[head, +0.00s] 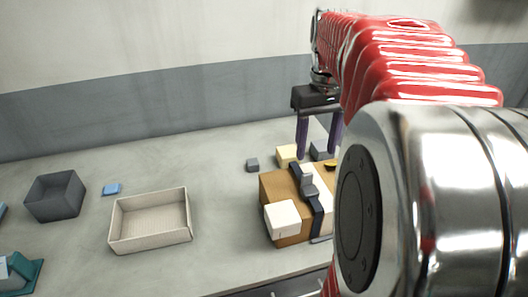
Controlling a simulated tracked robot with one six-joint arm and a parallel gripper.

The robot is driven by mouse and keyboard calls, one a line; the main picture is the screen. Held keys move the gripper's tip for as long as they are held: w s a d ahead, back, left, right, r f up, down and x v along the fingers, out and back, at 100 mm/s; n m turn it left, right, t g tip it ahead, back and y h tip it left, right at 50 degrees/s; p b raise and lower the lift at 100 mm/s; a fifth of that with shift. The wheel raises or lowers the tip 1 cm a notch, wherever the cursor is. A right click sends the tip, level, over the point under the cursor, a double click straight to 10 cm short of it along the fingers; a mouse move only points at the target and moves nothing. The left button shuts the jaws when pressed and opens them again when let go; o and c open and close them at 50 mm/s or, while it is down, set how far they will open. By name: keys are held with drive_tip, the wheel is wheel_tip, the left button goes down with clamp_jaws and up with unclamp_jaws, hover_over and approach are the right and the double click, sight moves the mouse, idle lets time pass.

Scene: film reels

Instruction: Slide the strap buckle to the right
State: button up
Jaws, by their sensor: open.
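A brown box (279,190) stands on the table right of centre in the head view. A dark strap (316,215) runs over its top and down its front. A grey buckle (308,185) sits on the strap at the upper front edge of the box. My gripper (318,153) points down above and behind the box, with its two purple-grey fingers apart and nothing seen between them. It appears clear of the buckle. My own arm hides the right side of the box.
A white block (282,218) is at the box's front left. Pale yellow (287,154) and dark grey (321,150) blocks are behind it. A beige tray (151,221), dark grey bin (55,195) and small blue block (111,189) are left. The table between tray and box is clear.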

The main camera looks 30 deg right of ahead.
sight(310, 189)
wheel_tip(310, 189, down, 14)
drive_tip(key=shift+r, duration=0.1)
idle(0.8)
drive_tip(key=shift+c, duration=0.3)
clamp_jaws()
